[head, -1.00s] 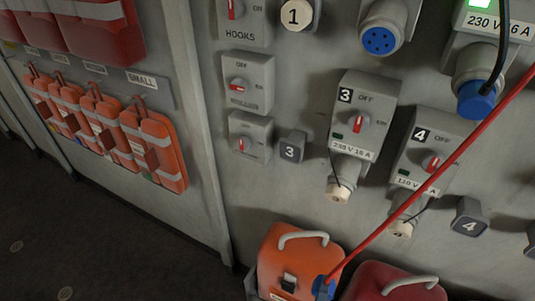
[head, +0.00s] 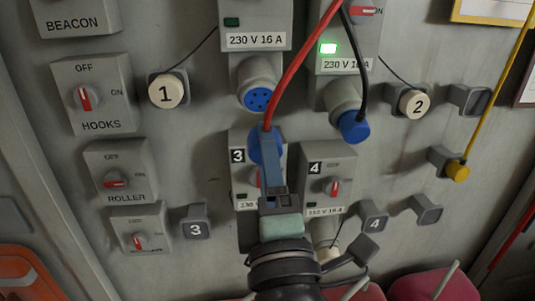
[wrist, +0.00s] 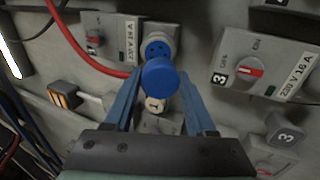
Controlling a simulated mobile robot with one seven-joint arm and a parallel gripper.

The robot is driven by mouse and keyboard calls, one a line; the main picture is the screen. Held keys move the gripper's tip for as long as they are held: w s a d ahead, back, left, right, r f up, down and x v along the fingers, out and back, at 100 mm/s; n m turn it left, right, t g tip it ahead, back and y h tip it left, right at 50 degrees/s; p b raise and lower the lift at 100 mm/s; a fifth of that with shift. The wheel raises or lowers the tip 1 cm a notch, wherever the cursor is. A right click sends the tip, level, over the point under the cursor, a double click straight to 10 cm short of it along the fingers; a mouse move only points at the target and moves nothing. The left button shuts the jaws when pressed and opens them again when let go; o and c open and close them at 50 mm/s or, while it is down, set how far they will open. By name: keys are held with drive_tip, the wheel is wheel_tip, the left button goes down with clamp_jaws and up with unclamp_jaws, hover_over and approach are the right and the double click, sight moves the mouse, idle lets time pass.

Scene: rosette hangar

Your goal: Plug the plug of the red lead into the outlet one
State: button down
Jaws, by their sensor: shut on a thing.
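The blue plug (head: 254,150) of the red lead (head: 299,62) is held in my gripper (head: 270,158), whose fingers are shut on it. Outlet one (head: 257,97), a grey socket with a blue holed face, is just above the plug in the head view, and a gap shows between them. In the wrist view the plug (wrist: 160,77) sits between both fingers, partly over the lower edge of outlet one's face (wrist: 157,48). The outlet is uncovered. Its white cap marked 1 (head: 165,92) sits on a holder to its left.
A black lead's blue plug (head: 354,126) is in the outlet to the right, under a lit green lamp. Outlet boxes 3 (head: 240,190) and 4 (head: 334,165) are behind and beside my gripper. A yellow lead (head: 490,105) hangs at the right.

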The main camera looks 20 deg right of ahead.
sight(260, 100)
drive_tip(key=shift+w+d+r, duration=0.1)
drive_tip(key=shift+d+r, duration=0.1)
drive_tip(key=shift+r, duration=0.2)
drive_tip(key=shift+p+x, duration=0.8)
drive_tip(key=shift+x, duration=1.1)
drive_tip(key=shift+w+d+r, duration=0.1)
drive_tip(key=shift+w+r, duration=0.05)
drive_tip(key=shift+w, duration=0.55)
drive_tip(key=shift+w+d+r, duration=0.15)
drive_tip(key=shift+w, duration=0.3)
drive_tip(key=shift+c, duration=0.7)
unclamp_jaws()
